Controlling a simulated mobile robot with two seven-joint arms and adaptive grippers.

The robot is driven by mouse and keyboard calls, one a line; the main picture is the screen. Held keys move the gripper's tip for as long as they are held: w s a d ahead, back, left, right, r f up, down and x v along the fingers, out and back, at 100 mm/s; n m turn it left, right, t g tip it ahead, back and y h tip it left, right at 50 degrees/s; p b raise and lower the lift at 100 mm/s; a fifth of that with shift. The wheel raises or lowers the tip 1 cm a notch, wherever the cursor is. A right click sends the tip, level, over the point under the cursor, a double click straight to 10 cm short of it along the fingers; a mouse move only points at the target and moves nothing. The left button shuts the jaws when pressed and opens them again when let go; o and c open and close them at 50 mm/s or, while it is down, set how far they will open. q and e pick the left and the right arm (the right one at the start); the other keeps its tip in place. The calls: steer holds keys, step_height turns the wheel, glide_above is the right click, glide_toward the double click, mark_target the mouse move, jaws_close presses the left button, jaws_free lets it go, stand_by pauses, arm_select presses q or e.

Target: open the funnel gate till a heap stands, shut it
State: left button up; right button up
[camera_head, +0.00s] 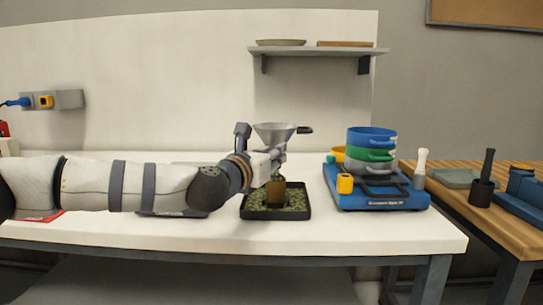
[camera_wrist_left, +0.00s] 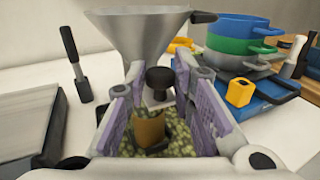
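A grey metal funnel (camera_head: 273,133) stands above a black tray (camera_head: 258,215); it looms large in the left wrist view (camera_wrist_left: 145,38). Under the funnel, a dark round knob (camera_wrist_left: 159,78) on a small grey plate shows between my fingers. A brown cup (camera_head: 275,193) stands in the tray among green-brown grains (camera_head: 296,200); it also shows below the knob in the wrist view (camera_wrist_left: 150,128). My left gripper (camera_wrist_left: 161,85) is open, its purple-padded fingers on either side of the knob. Whether either finger touches it I cannot tell. My right gripper is out of view.
A blue scale-like base (camera_head: 375,198) with stacked blue, green and grey pans (camera_head: 371,143) and a yellow block (camera_head: 344,183) stands right of the tray. A white pestle-like tool (camera_head: 420,168) is beside it. A shelf (camera_head: 318,51) hangs behind. The front table strip is clear.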

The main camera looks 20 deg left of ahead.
arm_select(q)
steer(key=shift+o, duration=1.3)
steer(key=s+a, duration=0.1)
steer(key=s, duration=1.1)
steer(key=shift+a, duration=0.3)
